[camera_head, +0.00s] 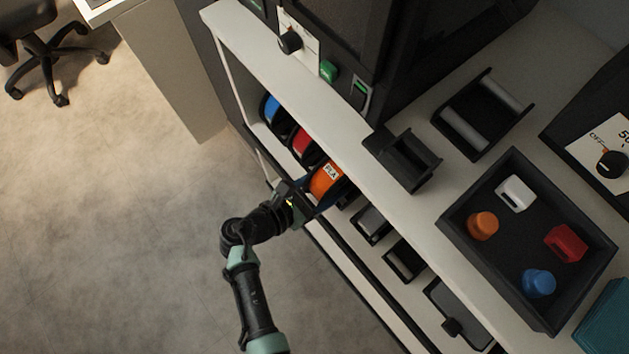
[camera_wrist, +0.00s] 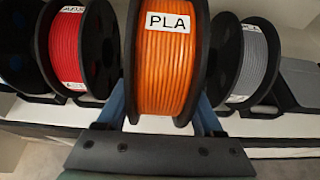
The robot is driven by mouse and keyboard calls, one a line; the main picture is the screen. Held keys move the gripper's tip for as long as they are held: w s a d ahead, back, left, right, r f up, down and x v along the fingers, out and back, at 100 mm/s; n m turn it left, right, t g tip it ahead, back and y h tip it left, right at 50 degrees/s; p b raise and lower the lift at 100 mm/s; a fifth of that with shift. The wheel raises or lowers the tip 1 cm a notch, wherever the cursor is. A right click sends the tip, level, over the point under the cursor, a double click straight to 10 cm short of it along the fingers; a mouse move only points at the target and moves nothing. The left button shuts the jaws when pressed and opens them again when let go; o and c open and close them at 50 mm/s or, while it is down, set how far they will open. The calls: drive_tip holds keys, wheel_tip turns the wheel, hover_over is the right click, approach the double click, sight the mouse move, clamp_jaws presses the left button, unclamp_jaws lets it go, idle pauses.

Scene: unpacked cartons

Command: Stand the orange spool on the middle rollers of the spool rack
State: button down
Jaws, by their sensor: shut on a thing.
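The orange spool (camera_head: 326,179), labelled PLA, is upright at the open front of the shelf below the bench top. It fills the middle of the wrist view (camera_wrist: 166,72). My gripper (camera_head: 308,194) is shut on it, with one blue finger at each side. Left of it stand a red spool (camera_wrist: 66,48) and a dark-flanged spool at the edge. A grey spool (camera_wrist: 250,60) stands to its right. The red spool (camera_head: 302,143) and a blue spool (camera_head: 271,109) also show in the head view. Rollers under the orange spool are hidden; I cannot tell whether it touches them.
The white bench top (camera_head: 410,205) overhangs the spools. On it are a black holder with two pale rollers (camera_head: 466,131), a small black stand (camera_head: 402,158) and a dark tray (camera_head: 470,255) with several small objects.

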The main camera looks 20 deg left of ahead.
drive_tip(key=w+d, duration=0.1)
drive_tip(key=w, duration=0.1)
drive_tip(key=w+d+b, duration=0.1)
drive_tip(key=shift+w+d, duration=0.35)
drive_tip(key=shift+w, duration=0.05)
drive_tip(key=shift+f+b, duration=1.15)
drive_tip(key=shift+f, duration=0.4)
drive_tip(key=shift+c, duration=0.5)
unclamp_jaws()
drive_tip(key=shift+o, duration=0.5)
drive_tip(key=shift+s+f, duration=0.1)
drive_tip(key=shift+s, duration=0.05)
drive_tip(key=p+v, duration=0.3)
drive_tip(key=v, duration=1)
